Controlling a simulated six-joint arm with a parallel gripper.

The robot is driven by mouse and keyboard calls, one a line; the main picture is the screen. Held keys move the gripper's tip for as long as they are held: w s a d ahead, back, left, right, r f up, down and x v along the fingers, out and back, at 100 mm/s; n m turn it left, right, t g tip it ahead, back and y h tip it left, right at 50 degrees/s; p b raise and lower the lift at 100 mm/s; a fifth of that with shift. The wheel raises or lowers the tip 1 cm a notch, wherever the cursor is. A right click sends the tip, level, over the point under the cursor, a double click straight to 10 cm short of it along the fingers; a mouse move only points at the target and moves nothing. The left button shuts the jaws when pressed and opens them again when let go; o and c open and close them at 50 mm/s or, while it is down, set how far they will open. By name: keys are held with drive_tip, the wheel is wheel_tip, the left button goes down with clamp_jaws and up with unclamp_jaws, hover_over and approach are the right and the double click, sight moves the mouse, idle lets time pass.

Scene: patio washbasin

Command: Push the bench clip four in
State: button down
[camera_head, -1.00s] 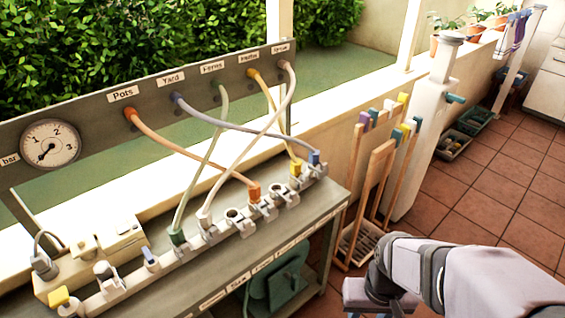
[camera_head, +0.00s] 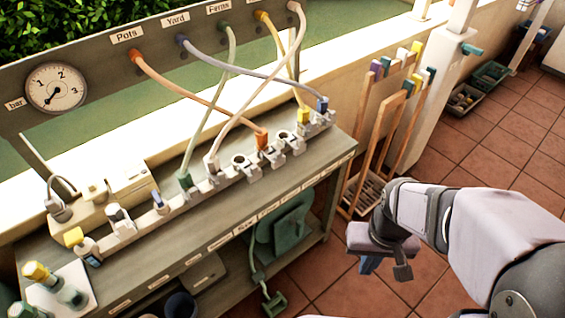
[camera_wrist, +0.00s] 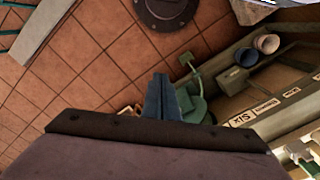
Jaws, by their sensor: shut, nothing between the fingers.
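A row of pale grey clips (camera_head: 240,163) runs along a rail on the bench (camera_head: 205,232). Some clips hold coloured hose ends: green (camera_head: 185,181), white (camera_head: 211,164), orange (camera_head: 262,140), yellow (camera_head: 303,116) and blue (camera_head: 322,104). Others show open round mouths. The front-edge labels are too small in the head view to tell which clip is four. My gripper (camera_head: 369,265) is shut and empty, pointing down beside the bench's right end, clear of the clips. Its blue fingers (camera_wrist: 163,100) are together over the floor in the wrist view.
Hoses cross above the rail from a labelled panel (camera_head: 90,62) with a gauge (camera_head: 56,88). Bottles (camera_head: 68,291) stand at the bench's near left. A wooden rack (camera_head: 372,150) stands behind my gripper. A green reel (camera_head: 285,225) is under the bench.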

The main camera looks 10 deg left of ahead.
drive_tip(key=s+d+f+m+g+b, duration=0.1)
drive_tip(key=s+d+f+g+b, duration=0.15)
drive_tip(key=f+b, duration=0.5)
drive_tip(key=s+d+f+g+b, duration=0.1)
drive_tip(key=s+d+f+b, duration=0.3)
drive_tip(key=f, duration=0.7)
drive_tip(key=w+d+f+t+h+b, duration=0.1)
drive_tip(key=w+f+t+b, duration=0.1)
drive_tip(key=w+f+t, duration=0.3)
drive_tip(key=w+d+f+t+b, duration=0.15)
drive_tip(key=w+f, duration=0.25)
drive_tip(key=w, duration=0.4)
drive_tip(key=w+a+r+m+t+y, duration=0.1)
drive_tip(key=w+a+r+t+y, duration=0.3)
drive_tip(key=w, duration=0.3)
drive_tip(key=w+a+r+t+y, duration=0.1)
drive_tip(key=w+a+r+t, duration=0.1)
drive_tip(key=w+a+r, duration=0.35)
drive_tip(key=w+a+r+m+t+y, duration=0.1)
drive_tip(key=a+r+m+t+y, duration=0.1)
drive_tip(key=r, duration=0.5)
drive_tip(key=a+r+m+t+y, duration=0.1)
drive_tip(key=a+r+m+y, duration=0.4)
drive_tip(key=a+r+y, duration=0.1)
drive_tip(key=shift+w+a+r+t+y+b, duration=0.4)
drive_tip(key=shift+a+r, duration=0.4)
drive_tip(key=shift+a, duration=0.3)
